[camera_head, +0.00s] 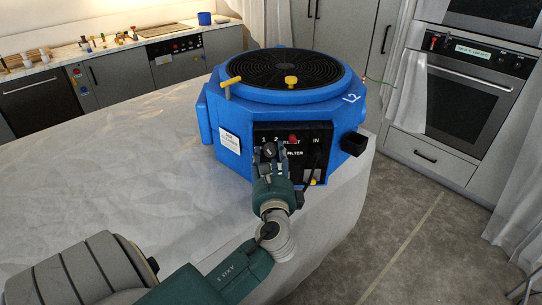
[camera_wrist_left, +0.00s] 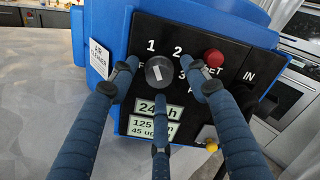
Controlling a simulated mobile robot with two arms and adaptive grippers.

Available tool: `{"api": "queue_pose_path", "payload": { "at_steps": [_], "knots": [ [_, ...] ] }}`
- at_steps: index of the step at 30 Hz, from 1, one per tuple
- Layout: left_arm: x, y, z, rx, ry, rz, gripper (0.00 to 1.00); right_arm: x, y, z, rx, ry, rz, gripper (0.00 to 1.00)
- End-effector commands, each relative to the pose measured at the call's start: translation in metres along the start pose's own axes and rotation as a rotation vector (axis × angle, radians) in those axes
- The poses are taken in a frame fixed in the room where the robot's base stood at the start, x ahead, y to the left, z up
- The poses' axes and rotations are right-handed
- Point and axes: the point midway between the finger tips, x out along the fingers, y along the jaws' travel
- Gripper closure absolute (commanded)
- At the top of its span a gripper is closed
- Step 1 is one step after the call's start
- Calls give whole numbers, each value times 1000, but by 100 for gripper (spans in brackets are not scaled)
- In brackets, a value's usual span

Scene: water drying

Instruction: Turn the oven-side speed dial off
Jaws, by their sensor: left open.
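A blue air cleaner (camera_head: 228,150) with a black round top grille stands on the sheet-covered surface. Its black control panel (camera_head: 318,133) faces me. In the left wrist view the round grey speed dial (camera_wrist_left: 158,72) has a short white mark, tilted slightly. Labels 1, 2 and 3 stand around it; a partly covered label ending in F is at its left. My left gripper (camera_head: 268,153) is in front of the dial. In the left wrist view its three fingers (camera_wrist_left: 159,112) are spread open around the dial's area, with no clear contact. My right gripper is out of view.
A red button (camera_wrist_left: 213,57) sits right of the dial, close to one finger. A black knob (camera_head: 354,144) sticks out at the cleaner's right. An oven (camera_head: 467,95) stands behind at the right. The white sheet (camera_head: 110,165) is clear at the left.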

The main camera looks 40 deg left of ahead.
Motion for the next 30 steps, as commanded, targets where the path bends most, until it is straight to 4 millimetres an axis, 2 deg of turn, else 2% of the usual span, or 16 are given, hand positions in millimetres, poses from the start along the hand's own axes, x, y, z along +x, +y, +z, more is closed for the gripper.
{"api": "queue_pose_path", "payload": {
  "at_steps": [2, 3, 9, 20, 30],
  "knots": [
    [0, 0, 0, 0, 0, 0, 53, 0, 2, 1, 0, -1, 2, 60],
    [0, 0, 0, 0, 0, 0, 57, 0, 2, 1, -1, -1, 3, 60],
    [0, 0, 0, 0, 1, 0, 97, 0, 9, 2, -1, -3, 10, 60],
    [-1, 1, -2, -43, 3, 1, 98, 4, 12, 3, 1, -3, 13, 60],
    [-1, 2, -5, -275, 6, 2, 98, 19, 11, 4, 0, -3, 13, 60]
  ]
}}
